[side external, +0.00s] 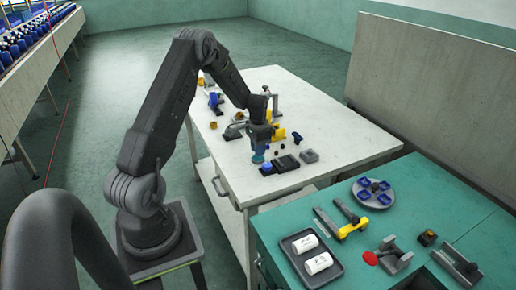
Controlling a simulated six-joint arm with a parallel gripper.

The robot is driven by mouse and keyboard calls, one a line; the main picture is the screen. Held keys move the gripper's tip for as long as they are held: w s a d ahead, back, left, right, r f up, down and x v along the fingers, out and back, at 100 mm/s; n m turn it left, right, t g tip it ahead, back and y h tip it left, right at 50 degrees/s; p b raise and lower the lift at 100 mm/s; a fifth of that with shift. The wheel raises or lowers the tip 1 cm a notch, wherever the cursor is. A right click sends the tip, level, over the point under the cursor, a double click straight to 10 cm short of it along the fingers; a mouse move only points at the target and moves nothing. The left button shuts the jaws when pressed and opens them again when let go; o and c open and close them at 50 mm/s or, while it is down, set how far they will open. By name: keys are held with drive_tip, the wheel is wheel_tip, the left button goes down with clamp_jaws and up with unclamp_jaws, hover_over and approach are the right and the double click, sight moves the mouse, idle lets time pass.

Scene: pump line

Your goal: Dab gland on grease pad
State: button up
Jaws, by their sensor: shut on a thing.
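My gripper (261,139) points down over the near-left part of the white table. It is shut on a small blue-teal part (258,156), which I take to be the gland; the fingers hide some of it. The part is just above or touching what lies under it; I cannot tell which. Beside it to the lower right are a small dark holder with a blue top (267,168) and a flat black pad or tray (287,163). A grey square block (309,156) stands farther right. Which of these is the grease pad is not clear.
Yellow, blue and black parts lie behind my gripper on the white table (345,140), whose right side is clear. The green bench (290,222) in front holds a tray with white rolls (316,262), a round grey plate (387,203) and metal fixtures.

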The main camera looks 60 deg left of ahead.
drive_tip(key=shift+f, duration=0.65)
idle(1.2)
drive_tip(key=shift+r, duration=3.6)
drive_tip(key=shift+w, duration=0.1)
